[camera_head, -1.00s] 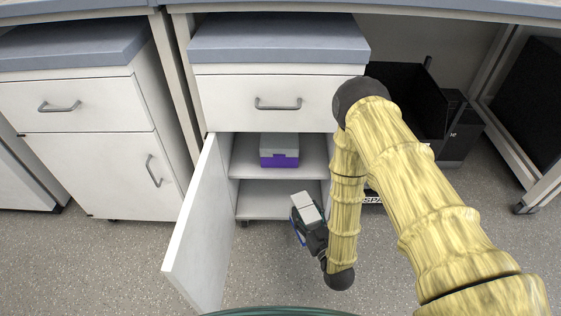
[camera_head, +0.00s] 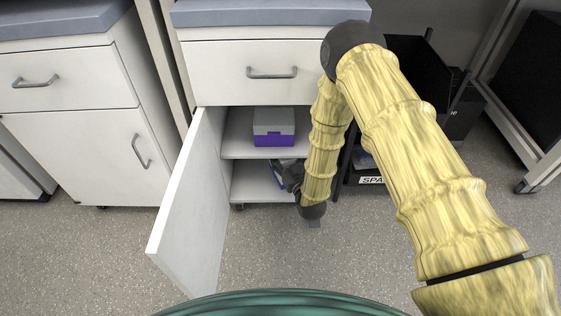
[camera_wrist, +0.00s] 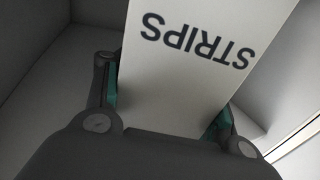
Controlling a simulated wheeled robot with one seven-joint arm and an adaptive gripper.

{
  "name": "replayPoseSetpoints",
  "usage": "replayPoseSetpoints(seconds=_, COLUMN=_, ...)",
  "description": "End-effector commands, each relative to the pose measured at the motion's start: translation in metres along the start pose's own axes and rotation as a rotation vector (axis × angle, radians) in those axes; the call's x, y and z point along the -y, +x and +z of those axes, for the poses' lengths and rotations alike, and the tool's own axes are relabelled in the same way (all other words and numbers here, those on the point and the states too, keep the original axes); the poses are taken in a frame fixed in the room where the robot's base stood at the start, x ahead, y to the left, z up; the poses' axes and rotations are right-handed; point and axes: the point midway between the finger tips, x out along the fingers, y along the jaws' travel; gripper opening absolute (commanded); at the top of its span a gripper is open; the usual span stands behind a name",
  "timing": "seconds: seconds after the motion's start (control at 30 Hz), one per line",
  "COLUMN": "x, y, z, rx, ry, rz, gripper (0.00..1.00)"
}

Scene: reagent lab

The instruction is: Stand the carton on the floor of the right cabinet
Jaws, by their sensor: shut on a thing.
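The carton (camera_wrist: 185,55), a pale box marked "STRIPS", is gripped between the fingers of my gripper (camera_wrist: 165,100) in the wrist view. In the head view my gripper (camera_head: 288,176) is at the lower compartment of the right cabinet (camera_head: 213,160), below its middle shelf. The carton is mostly hidden there by the gripper and my arm. The cabinet floor (camera_head: 250,188) shows to the left of the gripper. I cannot tell whether the carton touches the floor.
The cabinet door (camera_head: 190,215) stands open to the left. A grey and purple box (camera_head: 273,128) sits on the middle shelf (camera_head: 235,146). Black bins (camera_head: 405,85) stand to the right of the cabinet. A closed cabinet (camera_head: 90,150) stands at the left.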

Motion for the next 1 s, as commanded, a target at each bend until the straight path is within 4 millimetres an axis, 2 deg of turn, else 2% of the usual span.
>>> replayPoseSetpoints(seconds=0.37, x=0.001, y=0.024, z=0.006, rx=0.001, ry=0.0, rz=-0.001, gripper=0.2)
replayPoseSetpoints(seconds=0.5, x=0.001, y=0.022, z=0.026, rx=0.002, ry=0.0, rz=-0.001, gripper=0.2)
replayPoseSetpoints(seconds=0.6, x=0.0, y=0.022, z=0.034, rx=0.001, ry=0.0, rz=-0.001, gripper=0.2)
replayPoseSetpoints(seconds=1.0, x=0.0, y=0.022, z=0.036, rx=0.001, ry=0.0, rz=0.0, gripper=0.2)
